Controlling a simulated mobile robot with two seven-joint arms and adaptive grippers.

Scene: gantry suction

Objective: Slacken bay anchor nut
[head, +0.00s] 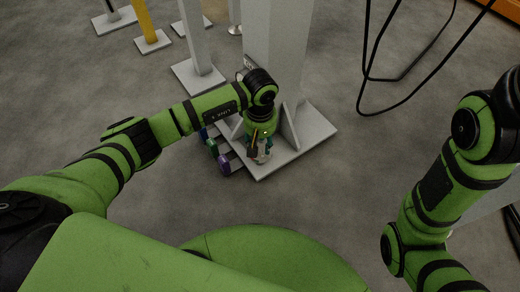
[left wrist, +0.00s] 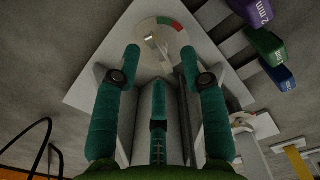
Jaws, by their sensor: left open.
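The bay anchor shows in the left wrist view as a pale round dial (left wrist: 146,27) with red and green segments and a pale metal piece (left wrist: 156,48) at its middle; I cannot make out the nut's own shape. It is on the grey base plate (left wrist: 88,84). My right gripper is out of view.
A thick grey column (head: 275,50) with ribs rises from the plate. Purple (head: 224,164), green (head: 213,149) and blue labelled blocks sit on bars at the plate's left. A black cable (head: 365,60) hangs at right. Other posts stand behind; front floor is clear.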

